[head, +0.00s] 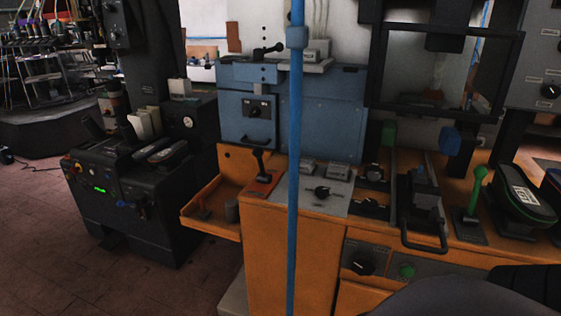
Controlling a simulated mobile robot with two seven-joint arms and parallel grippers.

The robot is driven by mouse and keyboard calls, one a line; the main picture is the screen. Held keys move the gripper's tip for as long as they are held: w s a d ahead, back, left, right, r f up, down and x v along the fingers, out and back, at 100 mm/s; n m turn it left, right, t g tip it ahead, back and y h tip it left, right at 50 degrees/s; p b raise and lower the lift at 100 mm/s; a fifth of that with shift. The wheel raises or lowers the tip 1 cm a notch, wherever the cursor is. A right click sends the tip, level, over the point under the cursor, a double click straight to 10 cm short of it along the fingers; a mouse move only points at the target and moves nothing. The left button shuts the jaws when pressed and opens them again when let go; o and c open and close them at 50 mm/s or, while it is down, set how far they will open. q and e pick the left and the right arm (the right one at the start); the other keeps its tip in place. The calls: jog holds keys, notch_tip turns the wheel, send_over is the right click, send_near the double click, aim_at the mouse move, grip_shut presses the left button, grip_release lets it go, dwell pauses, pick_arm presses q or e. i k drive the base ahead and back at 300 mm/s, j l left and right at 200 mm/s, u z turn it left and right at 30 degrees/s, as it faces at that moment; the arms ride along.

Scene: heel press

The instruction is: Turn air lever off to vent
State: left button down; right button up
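Several levers show, and I cannot tell for sure which one is the air lever. A black-handled lever (259,163) stands on a red-orange plate at the left of the orange bench, tilted slightly to the left. Another black lever (268,50) lies nearly flat on top of the blue cabinet (328,105). A green lever (476,191) stands upright on a dark plate at the right of the bench. A black knob (322,192) sits on a grey panel in the middle. Neither of my grippers is in view.
A thin blue vertical pole (294,220) stands in front of the orange bench (262,250). A black U-shaped handle (425,243) sticks out at the front. A black machine (130,195) stands at the left. Brown floor (50,250) is clear at lower left.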

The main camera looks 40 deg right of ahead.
aim_at(258, 152)
jog(key=i+z, duration=0.2)
jog(key=z, duration=0.15)
jog(key=i+z, duration=0.2)
jog(key=z, duration=0.2)
jog(key=i+z, duration=0.2)
jog(key=z, duration=0.15)
jog(key=i+z, duration=0.7)
jog(key=k, duration=0.1)
